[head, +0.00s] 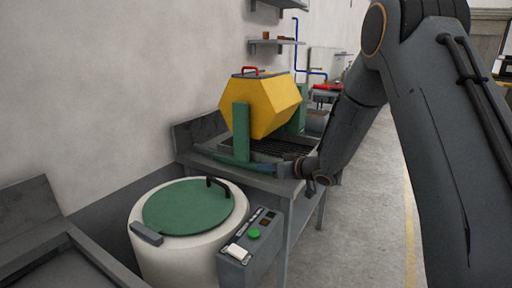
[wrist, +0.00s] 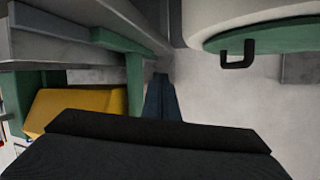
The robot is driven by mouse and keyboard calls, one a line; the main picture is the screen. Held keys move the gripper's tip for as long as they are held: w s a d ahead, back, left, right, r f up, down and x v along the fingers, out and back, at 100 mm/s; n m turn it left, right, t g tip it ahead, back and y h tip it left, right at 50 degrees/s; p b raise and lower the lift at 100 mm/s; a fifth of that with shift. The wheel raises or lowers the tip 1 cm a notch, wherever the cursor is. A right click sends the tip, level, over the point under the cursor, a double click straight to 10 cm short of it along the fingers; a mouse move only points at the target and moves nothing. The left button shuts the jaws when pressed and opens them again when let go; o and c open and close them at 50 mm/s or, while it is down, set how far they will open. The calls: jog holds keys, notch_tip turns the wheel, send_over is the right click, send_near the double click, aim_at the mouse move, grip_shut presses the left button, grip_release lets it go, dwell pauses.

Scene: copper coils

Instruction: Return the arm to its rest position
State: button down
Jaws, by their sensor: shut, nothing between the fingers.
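My arm reaches down from the right in the head view, its wrist end beside the front edge of the bench (head: 262,184). My gripper (wrist: 160,84) shows in the wrist view as two dark blue fingers lying together, with nothing between them. In the head view the gripper's fingertips are hard to make out against the bench and the green stand. The yellow tumbling barrel (head: 262,105) with a red handle sits in its green stand (head: 241,133), just beyond my wrist. It also shows at lower left in the wrist view (wrist: 85,108).
A white drum (head: 180,258) with a green lid (head: 185,207) stands in front, a grey control box (head: 254,243) beside it. The drum shows at upper right in the wrist view (wrist: 235,12). A shelf (head: 275,42) hangs on the wall. The floor (head: 365,225) at right is clear.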

jog(key=s+d+f+m+g+h, duration=0.2)
jog(key=s+d+m+h, duration=0.3)
jog(key=s+d+h, duration=0.75)
jog(key=s+d+f+m+g+y, duration=0.1)
jog(key=s+d+g, duration=0.1)
jog(key=s, duration=1.2)
jog(key=s+d+f+m+g+y, duration=0.1)
jog(key=s+d+g, duration=0.2)
jog(key=s, duration=1.1)
jog(key=shift+d+g, duration=0.15)
jog(key=shift+g, duration=1.05)
